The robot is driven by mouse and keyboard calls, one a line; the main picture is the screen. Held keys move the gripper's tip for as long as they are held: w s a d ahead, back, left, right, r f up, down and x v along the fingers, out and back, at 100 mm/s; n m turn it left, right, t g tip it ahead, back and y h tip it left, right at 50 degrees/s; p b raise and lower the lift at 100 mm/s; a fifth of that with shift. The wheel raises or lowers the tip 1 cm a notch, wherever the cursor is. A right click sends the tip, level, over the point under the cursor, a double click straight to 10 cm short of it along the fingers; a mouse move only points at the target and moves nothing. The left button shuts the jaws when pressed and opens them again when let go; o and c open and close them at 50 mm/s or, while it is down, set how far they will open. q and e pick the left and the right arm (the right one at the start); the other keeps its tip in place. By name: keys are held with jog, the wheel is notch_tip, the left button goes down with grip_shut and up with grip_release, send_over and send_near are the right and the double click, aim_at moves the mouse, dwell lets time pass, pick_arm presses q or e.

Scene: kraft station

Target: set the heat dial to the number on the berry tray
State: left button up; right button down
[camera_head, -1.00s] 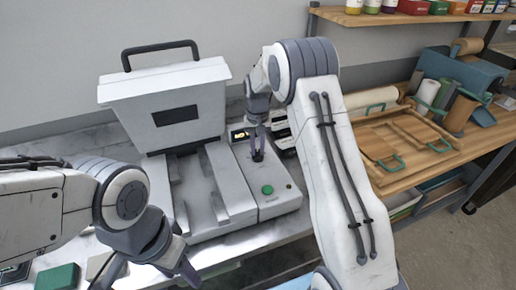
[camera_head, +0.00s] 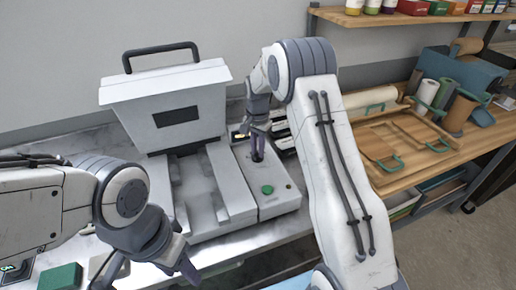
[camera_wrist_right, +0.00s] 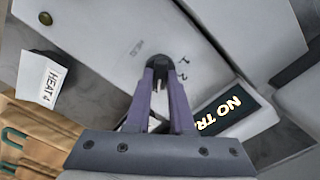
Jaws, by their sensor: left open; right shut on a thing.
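The heat dial is a small dark knob (camera_wrist_right: 158,68) on the pale control panel of the white machine (camera_head: 178,116). My right gripper (camera_head: 258,150) reaches down over this panel, and in the right wrist view its purple fingers (camera_wrist_right: 159,84) are shut on the knob. Small marks are printed beside the knob; its setting is hard to read. A white card (camera_wrist_right: 41,80) reading "HEAT 4" shows in the right wrist view. A lit display (camera_wrist_right: 222,108) shows "NO TR", partly hidden. My left gripper (camera_head: 147,276) is open and empty at the lower left. I cannot make out a berry tray.
A green button (camera_head: 267,190) sits on the panel in front of the knob. A green block (camera_head: 60,277) lies at the lower left. My right arm covers much of the middle.

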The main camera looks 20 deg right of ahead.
jog(key=shift+d+r+m, duration=0.1)
jog(key=shift+m, duration=0.4)
jog(key=shift+w, duration=0.1)
jog(key=c, duration=0.8)
grip_release()
jog(key=shift+r, duration=0.45)
notch_tip(320, 180, up, 10)
jog(key=shift+f+b, duration=0.25)
jog(key=shift+b, duration=0.75)
